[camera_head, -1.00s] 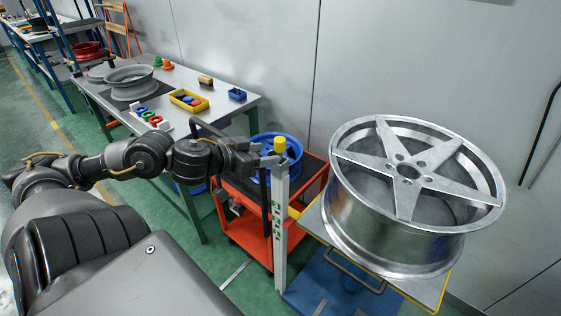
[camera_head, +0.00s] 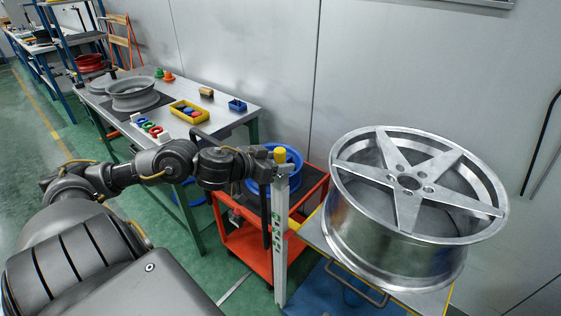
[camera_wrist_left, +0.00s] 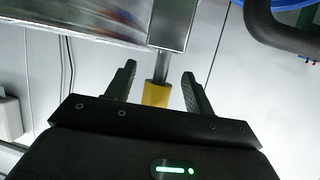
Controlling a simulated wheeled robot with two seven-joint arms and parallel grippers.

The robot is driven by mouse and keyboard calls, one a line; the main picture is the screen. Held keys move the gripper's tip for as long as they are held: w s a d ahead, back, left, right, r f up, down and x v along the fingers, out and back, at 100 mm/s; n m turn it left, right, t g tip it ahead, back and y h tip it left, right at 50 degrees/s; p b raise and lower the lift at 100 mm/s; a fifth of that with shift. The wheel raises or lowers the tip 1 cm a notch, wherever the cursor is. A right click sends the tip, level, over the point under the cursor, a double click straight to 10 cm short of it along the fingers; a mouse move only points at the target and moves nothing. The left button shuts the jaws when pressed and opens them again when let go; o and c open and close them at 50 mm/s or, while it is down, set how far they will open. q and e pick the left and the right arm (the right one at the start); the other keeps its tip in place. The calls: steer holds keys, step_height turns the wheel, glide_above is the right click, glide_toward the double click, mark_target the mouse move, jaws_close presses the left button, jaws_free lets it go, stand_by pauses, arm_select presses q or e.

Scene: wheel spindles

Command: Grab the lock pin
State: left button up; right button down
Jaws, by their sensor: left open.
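The lock pin shows as a yellow knob (camera_head: 280,154) on top of an upright grey post (camera_head: 280,235). In the left wrist view the yellow knob (camera_wrist_left: 156,94) sits on a short metal shaft, between the two dark fingers. My left gripper (camera_head: 268,162) is at the post's top, on the left side of the knob. Its fingers (camera_wrist_left: 157,80) are open, with a gap visible on each side of the knob. Contact with the pin is not seen. My right gripper is not in view.
A large silver five-spoke wheel (camera_head: 404,205) stands right of the post. Behind the post is a red cart (camera_head: 250,240) holding a blue wheel (camera_head: 292,164). A grey worktable (camera_head: 235,117) with a yellow bin (camera_head: 189,111) stands at the back left. A wall closes the rear.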

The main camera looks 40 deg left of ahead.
arm_select(q)
steer(key=shift+x, duration=1.3)
steer(key=c, duration=1)
steer(key=shift+r, duration=0.1)
step_height(320, 180, up, 10)
steer(key=p, duration=0.5)
